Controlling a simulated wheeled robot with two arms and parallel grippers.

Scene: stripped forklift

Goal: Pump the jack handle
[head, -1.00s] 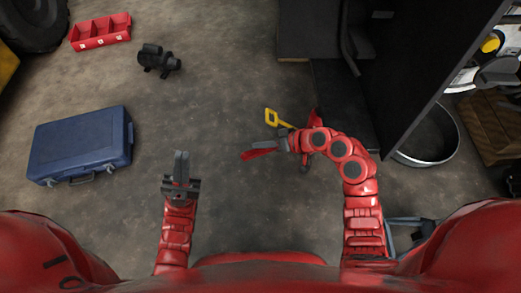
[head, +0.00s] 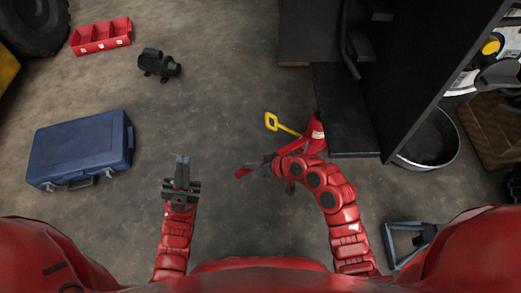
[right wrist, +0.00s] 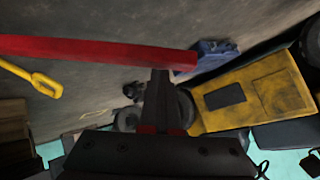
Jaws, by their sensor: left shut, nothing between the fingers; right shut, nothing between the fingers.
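The jack (head: 314,137) is red and stands on the floor against the black panelling. Its red handle (head: 243,172) points left in the head view, partly hidden by my right arm. In the right wrist view the handle (right wrist: 90,49) crosses the upper left as a long bar. My right gripper (right wrist: 159,75) is shut and empty, its fingertips at the bar's lower edge; I cannot tell whether they touch. In the head view it is mostly covered beside the handle. My left gripper (head: 182,160) is shut and empty over bare floor, well left of the jack.
A yellow T-like grip (head: 272,122) sticks out beside the jack. A black cabinet-like structure (head: 350,115) stands right behind it. A blue case (head: 80,150), a red tray (head: 101,36) and a black motor-like part (head: 158,64) lie left. The floor between is clear.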

